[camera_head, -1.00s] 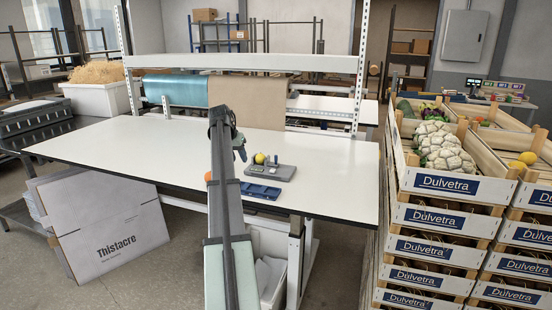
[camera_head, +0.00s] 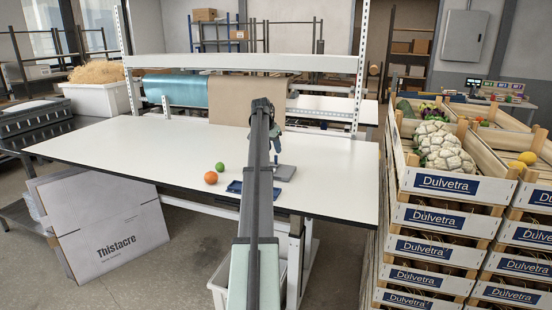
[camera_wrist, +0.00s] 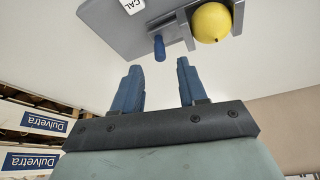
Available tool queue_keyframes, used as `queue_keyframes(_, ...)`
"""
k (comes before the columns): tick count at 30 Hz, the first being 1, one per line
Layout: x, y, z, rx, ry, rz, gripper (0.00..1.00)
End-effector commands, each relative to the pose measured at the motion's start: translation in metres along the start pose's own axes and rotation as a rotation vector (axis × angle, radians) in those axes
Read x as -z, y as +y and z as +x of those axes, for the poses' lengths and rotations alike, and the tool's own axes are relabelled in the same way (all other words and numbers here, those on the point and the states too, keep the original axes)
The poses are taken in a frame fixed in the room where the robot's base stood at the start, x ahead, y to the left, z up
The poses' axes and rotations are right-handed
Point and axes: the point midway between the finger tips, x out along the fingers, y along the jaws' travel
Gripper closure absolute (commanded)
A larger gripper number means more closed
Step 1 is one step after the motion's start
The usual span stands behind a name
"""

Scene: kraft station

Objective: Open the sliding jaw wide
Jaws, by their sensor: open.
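A grey gauge (camera_wrist: 130,30) with a white label reading "CAL" fills the top of the wrist view. A yellow round fruit (camera_wrist: 211,22) sits against its grey jaw parts (camera_wrist: 172,36). A blue peg (camera_wrist: 160,47) sticks out beside them. My gripper (camera_wrist: 158,68) is open and empty, its two blue fingers pointing toward the gauge. The peg appears between the fingertips in the picture; I cannot tell how far away it is. In the head view the gauge (camera_head: 285,173) is partly hidden behind my arm, and the fruit on it cannot be seen.
An orange ball (camera_head: 211,178), a green ball (camera_head: 220,166) and a blue tray (camera_head: 235,187) lie left of my arm on the white table (camera_head: 130,150). A brown paper roll (camera_head: 228,98) hangs behind. Stacked crates (camera_head: 440,213) stand right. The table's left side is clear.

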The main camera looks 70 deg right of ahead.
Motion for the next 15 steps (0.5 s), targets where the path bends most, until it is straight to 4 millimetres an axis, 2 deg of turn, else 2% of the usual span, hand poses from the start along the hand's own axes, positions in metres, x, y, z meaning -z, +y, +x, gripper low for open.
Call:
queue_keyframes(6, 0.000, 0.000, 0.036, 0.000, 0.000, 0.000, 0.58)
queue_keyframes(10, 0.000, 0.000, 0.051, -0.001, -0.001, 0.000, 0.58)
queue_keyframes(15, 0.000, 0.000, 0.060, 0.001, 0.000, 0.000, 0.58)
